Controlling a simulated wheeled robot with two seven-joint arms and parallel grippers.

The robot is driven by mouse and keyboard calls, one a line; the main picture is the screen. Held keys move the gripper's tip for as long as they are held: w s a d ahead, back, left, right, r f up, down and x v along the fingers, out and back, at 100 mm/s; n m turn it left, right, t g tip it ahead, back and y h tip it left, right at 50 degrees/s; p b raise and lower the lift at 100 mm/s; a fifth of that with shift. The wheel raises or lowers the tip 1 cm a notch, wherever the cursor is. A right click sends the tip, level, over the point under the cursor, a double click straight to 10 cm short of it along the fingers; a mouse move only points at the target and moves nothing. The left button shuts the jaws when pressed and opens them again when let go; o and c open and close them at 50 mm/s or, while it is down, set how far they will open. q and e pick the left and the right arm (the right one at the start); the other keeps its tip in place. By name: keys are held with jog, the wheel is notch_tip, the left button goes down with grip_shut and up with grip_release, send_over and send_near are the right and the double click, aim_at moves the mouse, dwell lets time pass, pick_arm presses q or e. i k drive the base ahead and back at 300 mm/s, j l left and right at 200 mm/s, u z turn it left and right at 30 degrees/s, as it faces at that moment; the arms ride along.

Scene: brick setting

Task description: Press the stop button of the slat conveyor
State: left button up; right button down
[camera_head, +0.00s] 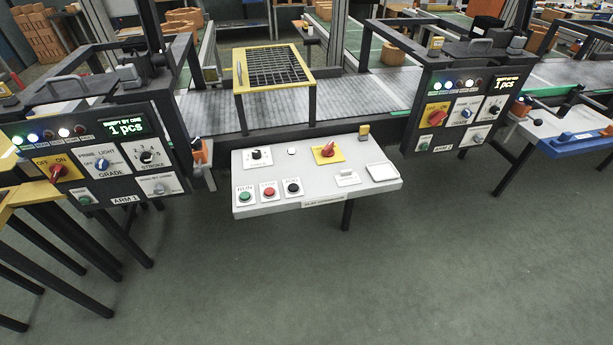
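The slat conveyor's control console (320,190) is a pale, slightly tilted panel in the middle of the head view, with a nameplate (323,202) on its front edge. Three buttons sit at its lower left: a green button (245,195), a red button (269,191) in the middle, and a black button (292,187). The red one appears to be the stop button; its small label is hard to read. The slat conveyor (360,92) runs behind the console. Nothing covers the buttons. Neither of my grippers is in view.
The console also has a dark knob (257,154) and a red switch on a yellow plate (327,149). Black control boxes stand left (100,155) and right (465,110). A yellow-framed grid (273,66) stands over the conveyor. The floor (380,270) in front is clear.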

aim_at(269, 192)
jog(key=i+j+z, duration=0.1)
jog(key=j, duration=0.2)
jog(key=i+j, duration=0.2)
jog(key=j, duration=0.15)
jog(key=i+j+z, duration=0.15)
jog(key=j, duration=0.15)
jog(key=i+j+z, duration=0.1)
jog(key=j, duration=0.25)
jog(key=i+j, duration=0.15)
jog(key=j, duration=0.2)
jog(key=z, duration=0.05)
